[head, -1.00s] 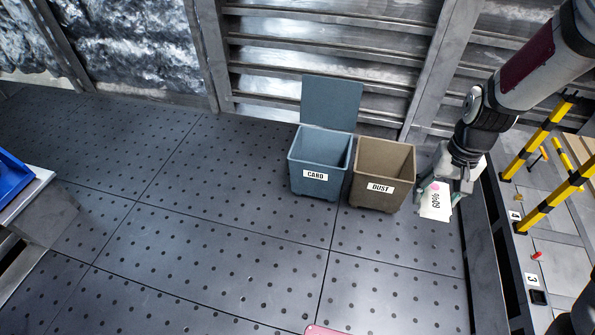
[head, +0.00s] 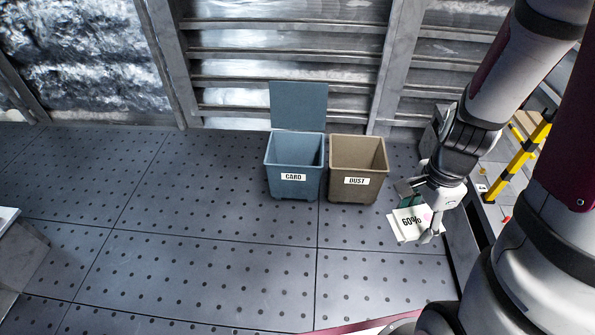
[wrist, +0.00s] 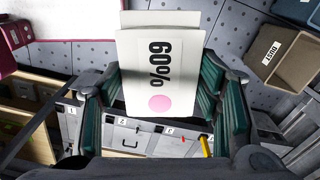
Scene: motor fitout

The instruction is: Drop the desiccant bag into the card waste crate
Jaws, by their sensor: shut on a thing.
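In the wrist view the bag (wrist: 160,75) sits between the two green-padded fingers of my gripper (wrist: 163,92). The card waste crate (head: 294,185) is a blue-grey open bin labelled "CARD", with its lid (head: 298,106) standing up at the back. Its visible inside looks empty; its floor is partly hidden.
A brown bin (head: 357,190) labelled "DUST" stands right beside the card crate, between it and my gripper; it also shows in the wrist view (wrist: 282,62). Yellow-black rails (head: 530,150) stand at the right. The perforated floor (head: 200,240) in front is clear.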

